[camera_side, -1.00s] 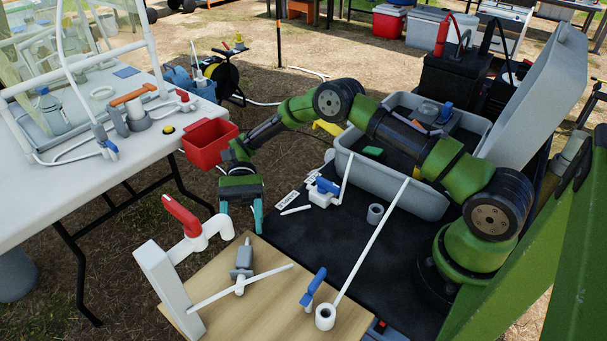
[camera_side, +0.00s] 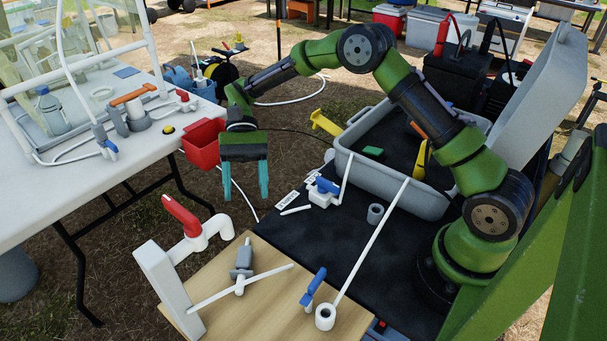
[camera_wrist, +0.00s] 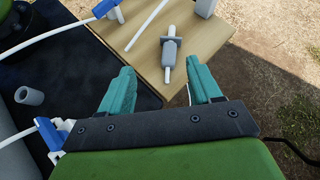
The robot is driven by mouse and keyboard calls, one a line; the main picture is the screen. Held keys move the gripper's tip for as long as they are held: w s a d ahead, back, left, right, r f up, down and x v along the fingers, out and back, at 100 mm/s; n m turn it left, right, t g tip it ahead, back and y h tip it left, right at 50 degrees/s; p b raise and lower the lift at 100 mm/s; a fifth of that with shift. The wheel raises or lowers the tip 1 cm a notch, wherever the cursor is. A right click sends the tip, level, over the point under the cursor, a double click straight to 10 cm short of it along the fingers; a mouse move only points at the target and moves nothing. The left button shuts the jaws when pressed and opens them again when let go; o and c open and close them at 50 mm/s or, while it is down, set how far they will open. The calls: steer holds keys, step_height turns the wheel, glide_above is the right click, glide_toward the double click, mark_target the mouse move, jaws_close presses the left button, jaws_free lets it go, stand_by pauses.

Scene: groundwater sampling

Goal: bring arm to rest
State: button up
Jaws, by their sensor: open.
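My gripper (camera_side: 245,180) is open and empty, with its teal fingers pointing down. In the side view it hangs in the air between the white table and the black mat, in front of the red bin. In the wrist view my gripper (camera_wrist: 160,92) shows both fingers apart with nothing between them. Beyond the fingers is the wooden board (camera_wrist: 205,40) with a grey valve (camera_wrist: 170,50) on it. My arm arches over the grey tub.
The wooden board (camera_side: 262,312) holds a red-handled tap (camera_side: 182,217), a grey valve (camera_side: 242,260) and a blue-handled valve (camera_side: 313,288). A grey tub (camera_side: 420,203) stands on the black mat (camera_side: 400,265). A red bin (camera_side: 203,145) hangs at the white table's (camera_side: 60,205) edge.

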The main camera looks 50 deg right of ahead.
steer(key=s+d+r+n+t+h, duration=0.1)
steer(key=s+d+r+t+h, duration=0.1)
steer(key=s+d+r+t, duration=0.3)
steer(key=s+d+r+n+t+h, duration=0.1)
steer(key=s+r+t+h, duration=0.15)
steer(key=r, duration=0.45)
steer(key=s+d+r+t, duration=0.1)
steer(key=s+d+t, duration=0.1)
steer(key=s+t, duration=0.2)
steer(key=s+d+r+n+t+h, duration=0.1)
steer(key=s+d+r+t, duration=0.1)
steer(key=s, duration=0.4)
steer(key=shift+d+t, duration=0.45)
steer(key=shift+t, duration=0.5)
steer(key=shift+h, duration=0.25)
